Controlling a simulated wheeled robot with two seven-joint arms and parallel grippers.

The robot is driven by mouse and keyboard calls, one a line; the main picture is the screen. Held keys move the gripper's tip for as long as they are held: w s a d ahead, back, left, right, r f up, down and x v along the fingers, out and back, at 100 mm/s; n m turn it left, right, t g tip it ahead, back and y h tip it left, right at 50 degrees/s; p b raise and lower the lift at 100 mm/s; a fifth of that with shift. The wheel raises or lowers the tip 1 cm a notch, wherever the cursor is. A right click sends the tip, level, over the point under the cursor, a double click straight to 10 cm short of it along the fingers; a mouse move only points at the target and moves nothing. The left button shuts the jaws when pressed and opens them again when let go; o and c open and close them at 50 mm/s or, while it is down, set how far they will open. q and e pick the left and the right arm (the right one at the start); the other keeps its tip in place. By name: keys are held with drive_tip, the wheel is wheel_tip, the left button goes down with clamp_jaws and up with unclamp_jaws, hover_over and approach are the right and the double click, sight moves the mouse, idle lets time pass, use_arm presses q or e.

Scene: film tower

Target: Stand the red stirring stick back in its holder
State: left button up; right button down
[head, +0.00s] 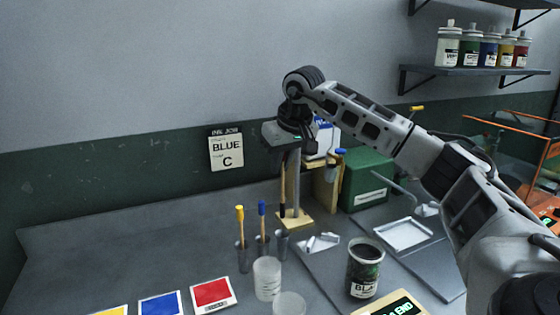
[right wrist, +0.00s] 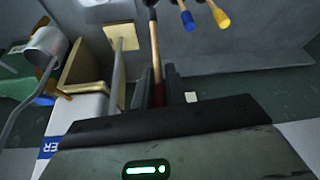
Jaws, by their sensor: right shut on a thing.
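My right gripper (head: 283,150) is shut on the red end of the red stirring stick (head: 283,186), high above the bench. In the right wrist view the wooden shaft (right wrist: 154,45) runs away from my right fingers (right wrist: 158,90). A yellow-ended stick (head: 240,222) and a blue-ended stick (head: 262,218) stand in the cups to the left. My left gripper is not in view.
A grey post on a wooden base (head: 304,221) stands close behind the stick. Clear beakers (head: 266,278) and a black ink jar (head: 364,272) stand in front. A green box (head: 368,178) is at the right.

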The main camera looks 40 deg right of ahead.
sight(281, 216)
drive_tip(key=shift+f+b, duration=0.6)
drive_tip(key=shift+f, duration=0.25)
wheel_tip(281, 216, down, 2)
drive_tip(key=shift+f+b, duration=0.2)
drive_tip(key=shift+b, duration=1)
drive_tip(key=shift+f+b, duration=0.35)
drive_tip(key=shift+f, duration=0.4)
drive_tip(key=shift+f+b, duration=0.8)
drive_tip(key=shift+f, duration=0.95)
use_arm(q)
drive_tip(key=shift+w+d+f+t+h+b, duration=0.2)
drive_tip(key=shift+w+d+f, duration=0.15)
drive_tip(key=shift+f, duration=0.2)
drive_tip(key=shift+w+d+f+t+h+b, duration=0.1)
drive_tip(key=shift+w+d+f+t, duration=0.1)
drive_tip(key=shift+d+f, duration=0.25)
use_arm(e)
drive_tip(key=shift+f, duration=0.7)
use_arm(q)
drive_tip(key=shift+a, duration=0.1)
